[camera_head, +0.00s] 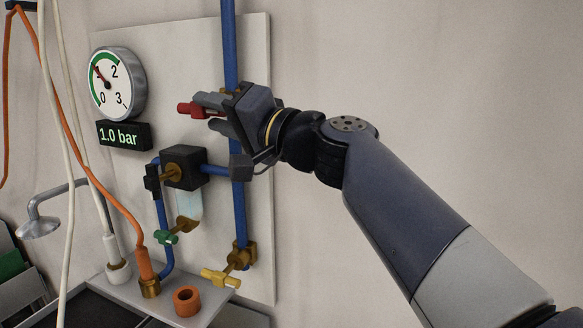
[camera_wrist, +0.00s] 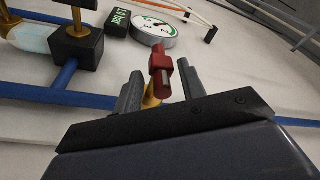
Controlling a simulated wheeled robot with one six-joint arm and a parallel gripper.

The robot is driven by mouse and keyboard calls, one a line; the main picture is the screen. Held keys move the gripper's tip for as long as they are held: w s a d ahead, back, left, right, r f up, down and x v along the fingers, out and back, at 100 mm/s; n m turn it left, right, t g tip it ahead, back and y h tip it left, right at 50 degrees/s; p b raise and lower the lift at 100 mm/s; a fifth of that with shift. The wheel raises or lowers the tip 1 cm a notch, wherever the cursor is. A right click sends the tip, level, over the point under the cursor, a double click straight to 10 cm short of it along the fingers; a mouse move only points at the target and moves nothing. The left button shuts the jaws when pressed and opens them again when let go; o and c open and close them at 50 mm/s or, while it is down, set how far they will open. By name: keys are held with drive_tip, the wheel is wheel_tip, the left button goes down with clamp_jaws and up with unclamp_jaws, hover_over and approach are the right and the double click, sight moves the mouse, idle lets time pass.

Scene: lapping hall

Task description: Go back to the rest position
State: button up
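My gripper (camera_head: 208,112) is raised in front of the grey wall panel (camera_head: 252,60), at the end of my arm reaching in from the lower right. In the wrist view my gripper (camera_wrist: 160,88) has its two fingers apart, with a visible gap on each side of a red valve handle (camera_wrist: 160,68). The red handle (camera_head: 188,109) also shows past the fingertips in the head view. It sits on a brass stem, mostly hidden by the gripper in the head view. No object is held.
A round gauge (camera_head: 117,84) and a "1.0 bar" display (camera_head: 124,135) are left of my gripper. Blue pipes (camera_head: 239,215), a black regulator (camera_head: 184,167), a green handle (camera_head: 165,237) and a yellow handle (camera_head: 219,278) lie below. Hoses hang left. The wall right is bare.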

sight(200, 108)
drive_tip(key=p+x, duration=0.1)
drive_tip(key=x, duration=0.2)
drive_tip(key=shift+w+a+r, duration=0.1)
drive_tip(key=shift+a+r, duration=0.1)
drive_tip(key=shift+a, duration=0.05)
drive_tip(key=p, duration=0.3)
drive_tip(key=shift+d+r, duration=0.15)
drive_tip(key=shift+d, duration=0.05)
drive_tip(key=shift+h+p, duration=0.3)
drive_tip(key=shift+p, duration=0.15)
drive_tip(key=shift+g+h+p, duration=0.3)
drive_tip(key=shift+p, duration=0.95)
